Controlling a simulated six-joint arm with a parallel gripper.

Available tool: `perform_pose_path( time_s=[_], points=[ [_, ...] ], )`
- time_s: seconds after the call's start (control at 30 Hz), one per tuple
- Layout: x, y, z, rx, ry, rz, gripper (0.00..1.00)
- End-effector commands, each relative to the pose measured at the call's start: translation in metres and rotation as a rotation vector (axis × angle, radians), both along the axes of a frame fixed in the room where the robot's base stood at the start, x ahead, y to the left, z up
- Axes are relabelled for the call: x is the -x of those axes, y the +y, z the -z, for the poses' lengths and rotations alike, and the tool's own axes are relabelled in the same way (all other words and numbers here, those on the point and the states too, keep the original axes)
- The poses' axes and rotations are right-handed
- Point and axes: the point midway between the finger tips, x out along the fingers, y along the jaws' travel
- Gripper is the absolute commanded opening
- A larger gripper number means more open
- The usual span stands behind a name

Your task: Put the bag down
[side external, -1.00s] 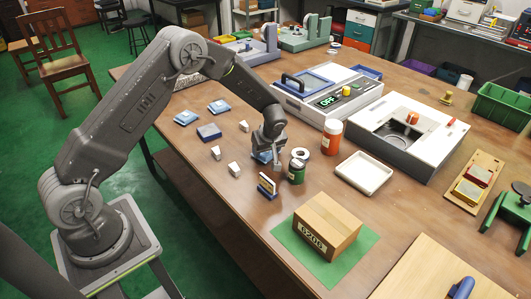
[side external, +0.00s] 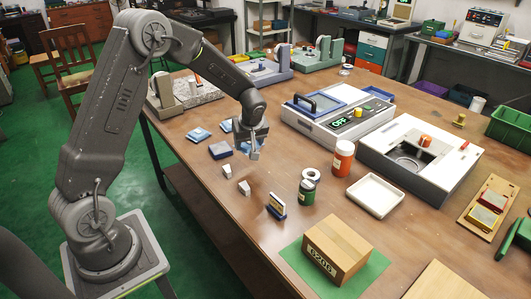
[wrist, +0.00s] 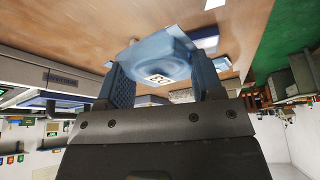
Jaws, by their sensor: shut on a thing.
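My gripper (side external: 251,150) is shut on a translucent blue bag (wrist: 155,52) with a small printed label. In the wrist view the bag sits between the two fingers (wrist: 162,68). In the side view the held bag is mostly hidden by the fingers, and it is raised above the table. Two other blue bags, one to the left (side external: 198,134) and one behind (side external: 226,126), lie flat on the table.
A cardboard box (side external: 338,250) stands on a green mat (side external: 291,256). A white tray (side external: 375,195) is empty. Machines stand behind.

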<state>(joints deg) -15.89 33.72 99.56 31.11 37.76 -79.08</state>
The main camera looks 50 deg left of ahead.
Motion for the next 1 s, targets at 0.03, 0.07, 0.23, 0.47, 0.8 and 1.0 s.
perform_pose_path(
  time_s=[0.03,0.07,0.23,0.47,0.8,1.0],
  points=[
    [0.005,0.006,-0.005,0.0,-0.003,-0.003,0.34],
    [0.007,0.009,-0.007,0.001,-0.002,-0.003,0.34],
    [0.015,0.019,-0.014,0.0,0.0,-0.001,0.34],
    [0.011,0.001,-0.021,0.0,-0.001,0.06,0.34],
    [-0.002,-0.149,-0.058,0.004,0.0,0.511,0.34],
    [0.013,-0.228,-0.078,0.002,0.0,0.764,0.34]
  ],
)
